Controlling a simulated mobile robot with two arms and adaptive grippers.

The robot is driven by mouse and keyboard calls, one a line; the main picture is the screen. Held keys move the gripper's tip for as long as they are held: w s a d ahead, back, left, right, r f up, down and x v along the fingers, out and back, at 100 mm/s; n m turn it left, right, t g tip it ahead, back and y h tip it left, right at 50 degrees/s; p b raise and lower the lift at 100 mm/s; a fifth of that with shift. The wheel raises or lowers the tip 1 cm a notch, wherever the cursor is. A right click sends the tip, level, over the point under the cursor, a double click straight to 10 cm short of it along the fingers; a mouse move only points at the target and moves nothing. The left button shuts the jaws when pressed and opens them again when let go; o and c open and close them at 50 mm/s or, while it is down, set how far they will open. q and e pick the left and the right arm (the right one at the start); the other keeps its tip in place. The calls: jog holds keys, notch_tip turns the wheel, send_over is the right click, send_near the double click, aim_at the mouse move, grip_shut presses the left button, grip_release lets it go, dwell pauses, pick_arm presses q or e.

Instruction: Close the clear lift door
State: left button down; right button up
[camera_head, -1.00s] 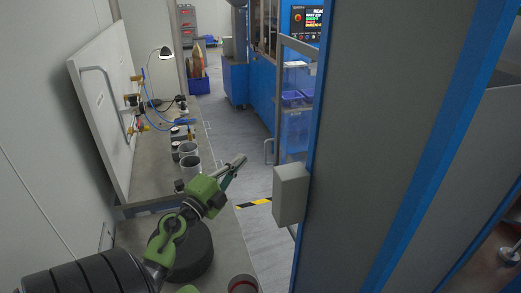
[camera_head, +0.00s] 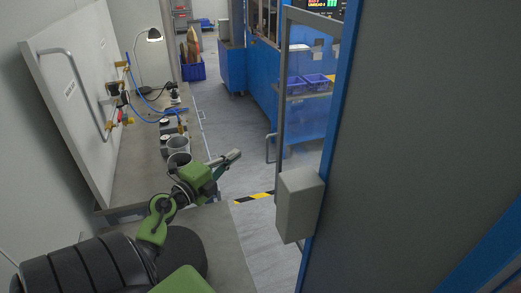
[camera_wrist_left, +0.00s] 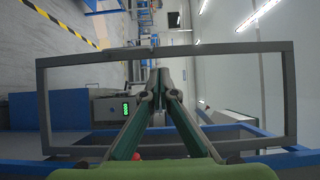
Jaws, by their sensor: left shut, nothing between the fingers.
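The clear lift door (camera_head: 281,95) stands at centre right in the head view, a grey-framed see-through panel with a bar handle (camera_head: 269,148) on its left edge. It stands ajar, and blue shelving shows through it. My left gripper (camera_head: 234,157) is shut and empty, left of the handle and apart from it in the picture. In the left wrist view my fingertips (camera_wrist_left: 161,75) meet at the middle, in front of a wide grey rectangular frame (camera_wrist_left: 42,100) that looks like the door. I cannot tell whether they touch it. My right gripper is out of view.
A grey box (camera_head: 298,205) sits by the door's lower edge, beside a large grey panel (camera_head: 415,140) on the right. A bench (camera_head: 143,165) with cups, a lamp and tubing stands left. Open floor (camera_head: 232,115) lies between, with yellow-black tape (camera_head: 253,197).

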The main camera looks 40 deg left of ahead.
pick_arm(q)
notch_tip(320, 180, down, 4)
jog(key=b, duration=0.4)
jog(key=w+a+p, duration=0.1)
jog(key=w+p, duration=0.1)
jog(key=w, duration=1.2)
jog(key=shift+a+f, duration=0.3)
jog(key=shift+a, duration=0.05)
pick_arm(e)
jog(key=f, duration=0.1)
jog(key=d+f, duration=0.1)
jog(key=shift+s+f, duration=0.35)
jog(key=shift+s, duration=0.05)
